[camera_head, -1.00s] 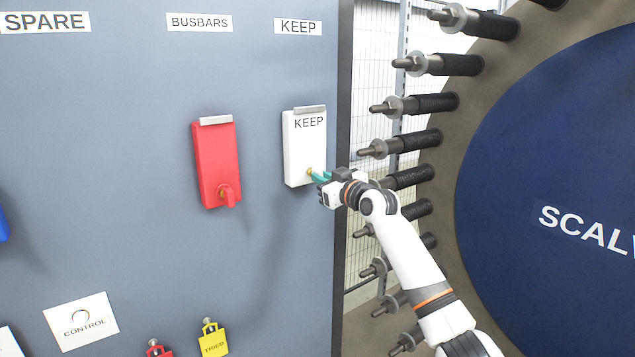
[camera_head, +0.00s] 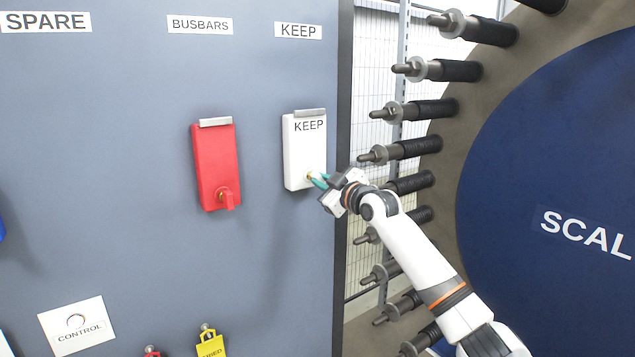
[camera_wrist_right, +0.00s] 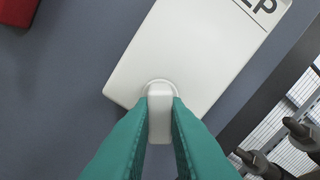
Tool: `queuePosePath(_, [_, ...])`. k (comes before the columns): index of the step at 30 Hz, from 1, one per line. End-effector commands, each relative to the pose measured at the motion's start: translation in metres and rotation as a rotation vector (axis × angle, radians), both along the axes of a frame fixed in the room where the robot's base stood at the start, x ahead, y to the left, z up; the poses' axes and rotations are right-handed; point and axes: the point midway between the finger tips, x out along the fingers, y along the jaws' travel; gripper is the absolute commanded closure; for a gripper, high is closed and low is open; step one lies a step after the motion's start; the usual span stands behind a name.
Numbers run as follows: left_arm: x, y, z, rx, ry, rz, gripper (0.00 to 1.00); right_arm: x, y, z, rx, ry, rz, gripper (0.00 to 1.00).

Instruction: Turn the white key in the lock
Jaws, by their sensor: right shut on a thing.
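The white lock box marked KEEP (camera_head: 303,150) hangs on the grey panel under the KEEP label. It fills the upper middle of the right wrist view (camera_wrist_right: 190,50). The white key (camera_wrist_right: 160,112) sits in the round lock at the box's lower end. My right gripper (camera_head: 318,181) reaches the lock from the right. In the right wrist view its green fingers (camera_wrist_right: 160,125) are closed on both sides of the key's grip. The box looks tilted there, so the wrist is rolled relative to it. In the head view the key is mostly hidden by the fingers. My left gripper is not in view.
A red lock box (camera_head: 215,165) with a red key (camera_head: 229,199) hangs left of the white one. A yellow tag (camera_head: 211,346) and a CONTROL card (camera_head: 77,325) are lower down. Several threaded rods (camera_head: 430,108) stick out close to my right arm.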

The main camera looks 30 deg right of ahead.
Motion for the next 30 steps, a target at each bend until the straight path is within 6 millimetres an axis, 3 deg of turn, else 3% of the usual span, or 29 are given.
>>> queuePosePath(3, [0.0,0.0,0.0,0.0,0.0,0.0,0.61,0.0,-0.001,0.002,-0.022,-0.006,-0.002,1.0])
queuePosePath(9, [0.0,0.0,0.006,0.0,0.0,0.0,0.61,0.0,-0.001,0.004,-0.266,-0.025,-0.002,1.0])
queuePosePath(20, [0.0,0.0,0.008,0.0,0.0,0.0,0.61,0.0,-0.001,0.004,-0.318,-0.03,-0.002,1.0])
queuePosePath(30, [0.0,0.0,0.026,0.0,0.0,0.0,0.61,0.0,-0.001,0.005,-0.581,-0.051,-0.002,1.0])
